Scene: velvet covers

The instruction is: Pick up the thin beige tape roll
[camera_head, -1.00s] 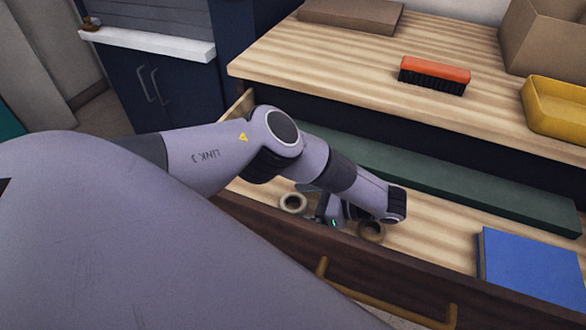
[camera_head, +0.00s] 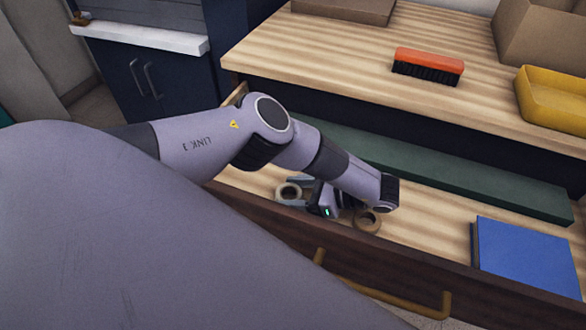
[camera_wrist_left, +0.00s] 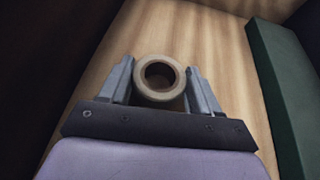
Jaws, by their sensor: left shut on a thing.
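A beige tape roll (camera_head: 289,192) is in the open drawer, at the left in the head view. My left gripper (camera_head: 290,190) is shut on this roll, with the arm reaching down into the drawer. In the left wrist view the beige roll (camera_wrist_left: 160,79) sits between the two fingers of the gripper (camera_wrist_left: 159,82), its hole facing the camera. I cannot tell whether the roll is clear of the drawer floor. A second, browner tape roll (camera_head: 367,220) lies in the drawer to the right of the gripper. My right gripper is not in view.
The drawer's front wall (camera_head: 390,268) carries a brass handle (camera_head: 385,297). A blue book-like block (camera_head: 525,258) lies at the drawer's right, and a green strip (camera_head: 450,170) runs along its back. Above, the wooden top holds an orange brush (camera_head: 429,63) and a yellow tray (camera_head: 552,105).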

